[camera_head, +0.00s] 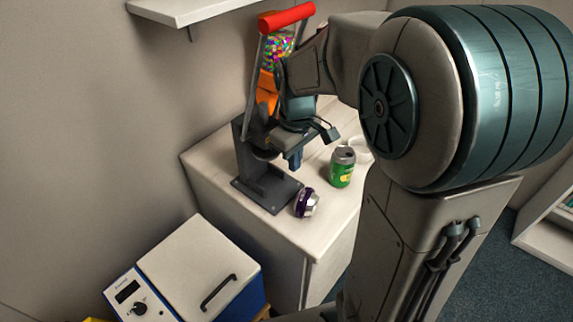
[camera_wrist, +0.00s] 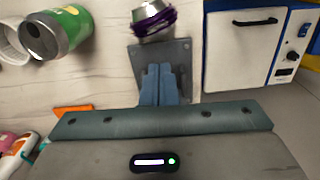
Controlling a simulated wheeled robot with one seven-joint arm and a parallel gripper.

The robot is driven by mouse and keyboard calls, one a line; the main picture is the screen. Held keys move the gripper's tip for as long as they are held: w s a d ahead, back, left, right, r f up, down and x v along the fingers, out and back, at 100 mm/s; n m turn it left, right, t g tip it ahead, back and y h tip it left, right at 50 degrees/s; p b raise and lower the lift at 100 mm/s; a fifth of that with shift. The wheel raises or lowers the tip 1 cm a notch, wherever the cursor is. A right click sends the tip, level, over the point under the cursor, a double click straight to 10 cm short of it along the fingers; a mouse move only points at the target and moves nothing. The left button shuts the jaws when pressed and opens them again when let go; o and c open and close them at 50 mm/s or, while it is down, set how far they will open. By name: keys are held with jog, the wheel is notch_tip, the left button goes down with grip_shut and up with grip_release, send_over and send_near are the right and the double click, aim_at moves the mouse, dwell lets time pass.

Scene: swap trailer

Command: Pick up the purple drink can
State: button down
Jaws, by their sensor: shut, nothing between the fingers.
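The purple drink can (camera_head: 305,203), purple with silver ends, rests on the counter near its front edge, beside the dark base plate. It looks short and tilted or on its side. In the wrist view it shows at the top (camera_wrist: 153,20), partly cut off by the frame. My gripper (camera_head: 295,160) is above the counter, behind the can in the head view. In the wrist view its blue fingers (camera_wrist: 158,72) are together and empty, over the dark plate, apart from the can.
A green can (camera_head: 341,170) stands right of the purple can, with a white cup (camera_head: 360,148) behind it. A dark lever press (camera_head: 268,187) with a red handle stands left, close to my gripper. An orange candy dispenser (camera_head: 267,85) is behind. A white-and-blue box (camera_head: 195,265) is at lower left.

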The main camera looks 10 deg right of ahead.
aim_at(305, 202)
jog(key=f, duration=1)
jog(key=shift+w+f+p, duration=0.15)
jog(key=shift+w+p, duration=0.15)
jog(key=shift+w, duration=0.05)
